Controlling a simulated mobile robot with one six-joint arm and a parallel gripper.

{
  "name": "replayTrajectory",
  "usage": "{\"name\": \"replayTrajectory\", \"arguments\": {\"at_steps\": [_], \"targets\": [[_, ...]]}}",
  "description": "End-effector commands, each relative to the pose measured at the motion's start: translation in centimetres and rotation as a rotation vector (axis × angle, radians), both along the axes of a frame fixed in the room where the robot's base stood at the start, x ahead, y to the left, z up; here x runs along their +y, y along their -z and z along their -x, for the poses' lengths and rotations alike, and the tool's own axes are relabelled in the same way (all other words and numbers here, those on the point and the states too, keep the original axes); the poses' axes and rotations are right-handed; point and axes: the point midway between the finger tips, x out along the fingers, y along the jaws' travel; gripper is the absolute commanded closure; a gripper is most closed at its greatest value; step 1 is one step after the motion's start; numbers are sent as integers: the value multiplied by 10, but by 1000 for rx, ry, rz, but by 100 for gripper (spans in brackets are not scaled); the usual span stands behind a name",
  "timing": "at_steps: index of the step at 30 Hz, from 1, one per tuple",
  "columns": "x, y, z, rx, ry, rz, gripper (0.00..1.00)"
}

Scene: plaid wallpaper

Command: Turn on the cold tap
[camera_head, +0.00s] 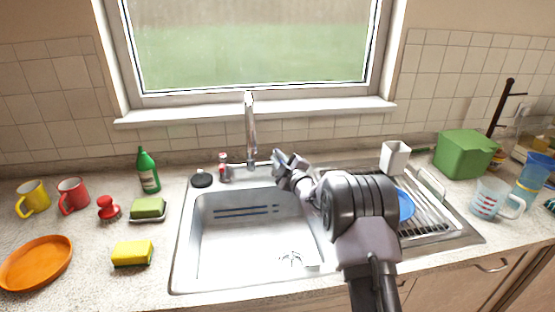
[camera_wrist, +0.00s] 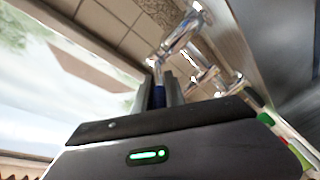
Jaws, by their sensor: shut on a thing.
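The chrome spout (camera_head: 250,130) rises at the back of the metal sink (camera_head: 182,240) in the head view. A small tap with a red mark (camera_head: 223,166) stands left of it. My gripper (camera_head: 279,157) is right of the spout at the sink's back edge and covers the cold tap there. In the wrist view, my gripper (camera_wrist: 160,90) is shut on the blue-marked cold tap handle (camera_wrist: 158,96), which sits between the fingers. Chrome tap parts (camera_wrist: 184,32) show just beyond the fingertips. The lower part of the handle is hidden by my gripper body.
A dish rack (camera_head: 435,215) with a white holder (camera_head: 395,158) and a blue plate (camera_head: 406,206) is at right, beside my arm. The sink basin is mostly clear.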

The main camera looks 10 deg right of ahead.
Motion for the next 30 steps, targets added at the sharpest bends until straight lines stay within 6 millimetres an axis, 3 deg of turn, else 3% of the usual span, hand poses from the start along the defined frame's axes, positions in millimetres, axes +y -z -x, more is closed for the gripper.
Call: {"name": "replayTrajectory", "arguments": {"at_steps": [6, 16, 17, 20, 30], "targets": [[-11, -1, -1, -3, -161, 3, 100], [-11, 0, 0, 2, -194, 1, 100], [-11, 0, 0, 2, -194, 1, 83], [-11, 0, 0, 3, -193, 1, 63], [-11, -3, 0, 2, -194, 2, 63]]}}
